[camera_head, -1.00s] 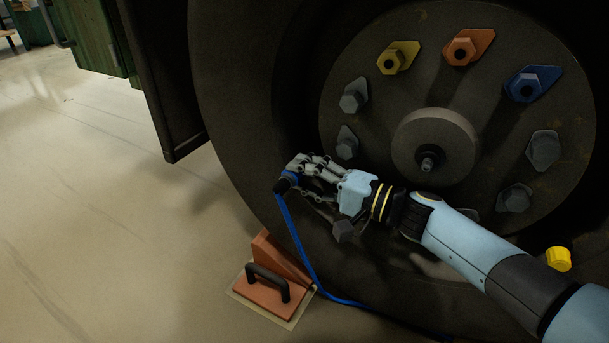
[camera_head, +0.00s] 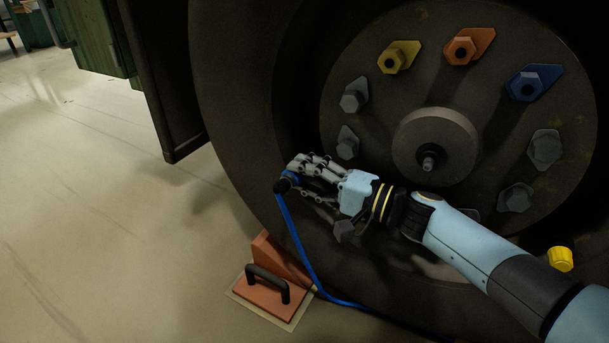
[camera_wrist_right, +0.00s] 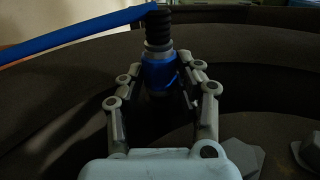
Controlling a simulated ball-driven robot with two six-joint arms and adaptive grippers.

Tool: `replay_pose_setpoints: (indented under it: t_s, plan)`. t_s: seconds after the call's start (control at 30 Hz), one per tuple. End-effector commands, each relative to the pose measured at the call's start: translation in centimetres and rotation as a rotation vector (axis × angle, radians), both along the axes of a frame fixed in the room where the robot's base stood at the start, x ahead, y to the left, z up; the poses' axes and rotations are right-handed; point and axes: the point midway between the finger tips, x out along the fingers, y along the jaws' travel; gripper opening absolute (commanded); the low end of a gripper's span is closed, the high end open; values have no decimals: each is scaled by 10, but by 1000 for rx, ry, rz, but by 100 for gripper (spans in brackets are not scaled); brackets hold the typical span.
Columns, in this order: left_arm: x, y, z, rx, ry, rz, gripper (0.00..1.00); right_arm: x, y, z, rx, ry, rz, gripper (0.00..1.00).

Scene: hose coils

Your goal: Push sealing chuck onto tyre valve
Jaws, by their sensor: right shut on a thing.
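My right gripper (camera_head: 304,178) is shut on the blue sealing chuck (camera_head: 290,178) in front of the tyre (camera_head: 235,115), left of the wheel hub. The right wrist view shows the blue chuck (camera_wrist_right: 159,70) between the fingers of the right gripper (camera_wrist_right: 160,82), with a black ribbed sleeve and a blue hose (camera_wrist_right: 80,33) leading off to the left. In the head view the hose (camera_head: 297,240) hangs down from the chuck toward the floor. The tyre valve cannot be made out; whether the chuck touches it I cannot tell. My left gripper is not in view.
An orange wheel chock (camera_head: 285,296) with a black handle sits on the floor against the tyre. Wheel nuts with yellow, orange and blue pointers (camera_head: 527,85) ring the hub (camera_head: 435,148). A yellow cap (camera_head: 559,259) is at the lower right. Floor at left is clear.

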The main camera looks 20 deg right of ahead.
Motion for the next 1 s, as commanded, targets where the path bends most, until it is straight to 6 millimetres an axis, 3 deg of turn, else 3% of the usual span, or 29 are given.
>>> replay_pose_setpoints:
  t_s: [1.0]
  plan:
    - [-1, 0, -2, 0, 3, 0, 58, 0, 2, 4, -5, -8, -4, 0]
